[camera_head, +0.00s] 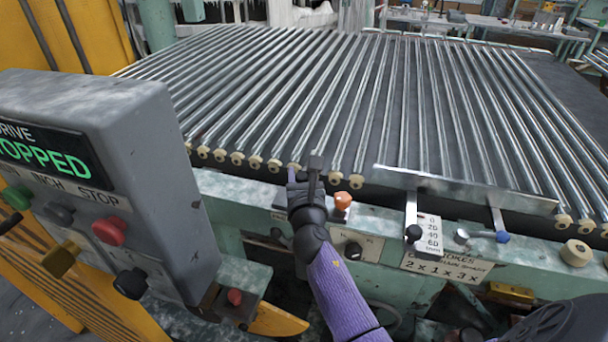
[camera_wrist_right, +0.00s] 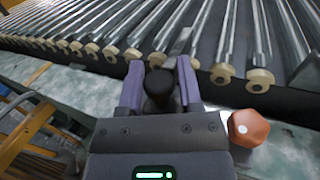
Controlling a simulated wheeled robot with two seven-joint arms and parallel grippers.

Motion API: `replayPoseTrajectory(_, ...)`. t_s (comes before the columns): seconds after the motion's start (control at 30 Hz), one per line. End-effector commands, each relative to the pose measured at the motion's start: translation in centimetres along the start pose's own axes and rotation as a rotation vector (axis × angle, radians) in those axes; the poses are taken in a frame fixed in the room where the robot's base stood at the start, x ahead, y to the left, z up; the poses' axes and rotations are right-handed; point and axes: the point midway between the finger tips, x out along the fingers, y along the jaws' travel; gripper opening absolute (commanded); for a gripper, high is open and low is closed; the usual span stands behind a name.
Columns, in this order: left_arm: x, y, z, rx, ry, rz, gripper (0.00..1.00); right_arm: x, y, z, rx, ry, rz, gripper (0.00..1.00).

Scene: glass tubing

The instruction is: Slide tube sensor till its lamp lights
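My right gripper (camera_head: 304,182) reaches up from the bottom of the head view to the front rail of the roller bed. In the right wrist view its two purple fingers (camera_wrist_right: 160,84) stand on either side of a black knob (camera_wrist_right: 159,88) and appear closed on it. A grey metal piece (camera_wrist_right: 181,44) rises just beyond the knob; it looks like part of the tube sensor, mostly hidden. An orange faceted cap (camera_head: 342,199) stands right of the gripper, also in the wrist view (camera_wrist_right: 248,128). I cannot tell whether it is a lit lamp. My left gripper is not in view.
Long glass tubes or rollers (camera_head: 385,95) with tan end caps fill the bed. A grey control box (camera_head: 150,150) reading STOPPED stands left.

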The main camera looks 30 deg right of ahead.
Motion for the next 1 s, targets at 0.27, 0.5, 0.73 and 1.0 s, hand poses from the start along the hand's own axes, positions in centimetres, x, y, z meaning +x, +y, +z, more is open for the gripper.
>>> replayPoseTrajectory(0.27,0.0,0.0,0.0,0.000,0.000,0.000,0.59,0.0,0.0,0.0,0.000,0.001,0.001,0.73)
replayPoseTrajectory(0.5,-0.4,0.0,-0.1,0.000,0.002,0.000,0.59,-1.1,0.0,0.0,-0.003,0.001,0.000,0.73)
replayPoseTrajectory(0.73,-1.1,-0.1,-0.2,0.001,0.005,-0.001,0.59,-6.4,0.0,0.0,0.001,0.004,0.001,0.73)
replayPoseTrajectory(1.0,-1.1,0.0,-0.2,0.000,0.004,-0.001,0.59,-9.9,0.0,-0.1,-0.001,0.002,0.001,0.73)
